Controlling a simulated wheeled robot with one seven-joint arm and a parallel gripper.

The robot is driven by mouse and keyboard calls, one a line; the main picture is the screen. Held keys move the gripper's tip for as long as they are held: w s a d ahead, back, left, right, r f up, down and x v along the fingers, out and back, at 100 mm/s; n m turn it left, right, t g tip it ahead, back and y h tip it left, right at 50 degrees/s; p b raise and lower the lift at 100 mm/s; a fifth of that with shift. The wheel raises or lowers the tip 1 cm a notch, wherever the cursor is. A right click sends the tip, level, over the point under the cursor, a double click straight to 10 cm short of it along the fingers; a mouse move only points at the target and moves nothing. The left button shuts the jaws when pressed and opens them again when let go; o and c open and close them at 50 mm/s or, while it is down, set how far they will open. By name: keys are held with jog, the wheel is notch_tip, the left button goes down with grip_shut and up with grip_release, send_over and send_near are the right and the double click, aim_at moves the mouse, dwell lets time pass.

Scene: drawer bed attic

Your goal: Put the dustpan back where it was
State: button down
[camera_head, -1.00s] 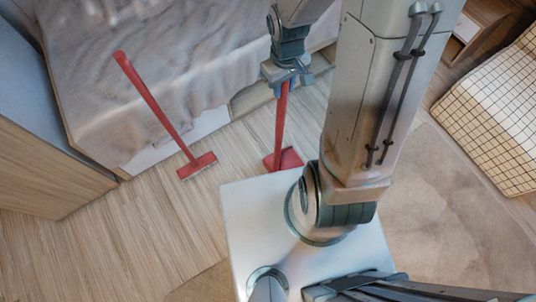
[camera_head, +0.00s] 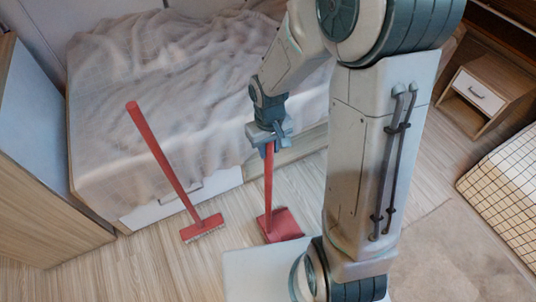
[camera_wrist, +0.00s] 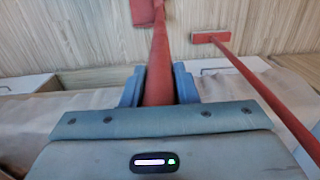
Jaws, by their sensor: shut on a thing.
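The red dustpan (camera_head: 280,225) has a long upright handle and a flat pan at its lower end, close to the wood floor. My gripper (camera_head: 265,142) is shut on the upper part of the handle. In the wrist view the handle (camera_wrist: 159,75) runs between the two blue fingers of my gripper (camera_wrist: 160,86), with the pan (camera_wrist: 146,12) at the top edge. I cannot tell whether the pan touches the floor. A red broom (camera_head: 162,160) stands tilted to the left, its bristles on the floor; it also shows in the wrist view (camera_wrist: 255,85).
The bed (camera_head: 110,110) with a rumpled cover and drawers in its base stands behind both tools. A wooden cabinet (camera_head: 35,180) is at the left. A nightstand (camera_head: 490,85) and a checked cushion or mat (camera_head: 510,190) are at the right. Floor left of the broom is clear.

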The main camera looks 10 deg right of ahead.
jog(key=shift+f+b, duration=1.05)
jog(key=shift+f, duration=0.65)
jog(key=shift+f, duration=0.2)
jog(key=c, duration=1.1)
grip_release()
jog(key=shift+r, duration=0.1)
